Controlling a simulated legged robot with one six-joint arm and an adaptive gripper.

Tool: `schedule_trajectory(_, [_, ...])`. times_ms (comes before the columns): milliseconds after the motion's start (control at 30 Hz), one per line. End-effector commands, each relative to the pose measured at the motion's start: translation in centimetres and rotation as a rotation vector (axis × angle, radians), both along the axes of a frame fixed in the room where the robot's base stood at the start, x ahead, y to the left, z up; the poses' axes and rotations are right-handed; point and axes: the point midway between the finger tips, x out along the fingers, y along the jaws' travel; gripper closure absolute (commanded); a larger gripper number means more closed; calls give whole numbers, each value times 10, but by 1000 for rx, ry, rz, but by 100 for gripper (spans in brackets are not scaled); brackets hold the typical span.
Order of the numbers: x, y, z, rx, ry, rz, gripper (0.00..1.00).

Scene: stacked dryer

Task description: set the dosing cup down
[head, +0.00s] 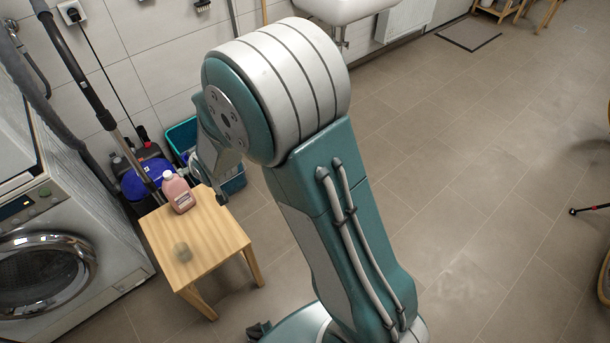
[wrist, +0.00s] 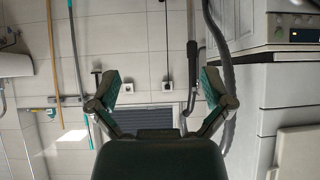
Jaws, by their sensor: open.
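The dosing cup (head: 181,252), a small translucent greyish cup, stands on the wooden stool (head: 215,240) near its front left part. A pink bottle with a white cap (head: 179,193) stands at the back of the same stool. My gripper (wrist: 162,82) is open in the wrist view, its two green-padded fingers wide apart with nothing between them. In the head view my arm hides most of the gripper; part of it shows beside the bottle, apart from the cup. The cup does not show in the wrist view.
A front-loading machine (head: 45,270) stands left of the stool. A vacuum tube (head: 92,95) leans there. The tiled floor (head: 480,200) to the right is mostly clear.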

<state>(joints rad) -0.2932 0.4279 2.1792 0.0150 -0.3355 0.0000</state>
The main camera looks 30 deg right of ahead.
Motion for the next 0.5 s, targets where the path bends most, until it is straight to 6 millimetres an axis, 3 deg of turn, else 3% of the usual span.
schedule_trajectory(33, [-6, -11, 22, -2, 8, -16, 0])
schedule_trajectory(200, [-36, -45, 75, -18, 69, -62, 0])
schedule_trajectory(500, [-117, -99, 147, -40, 179, -143, 0])
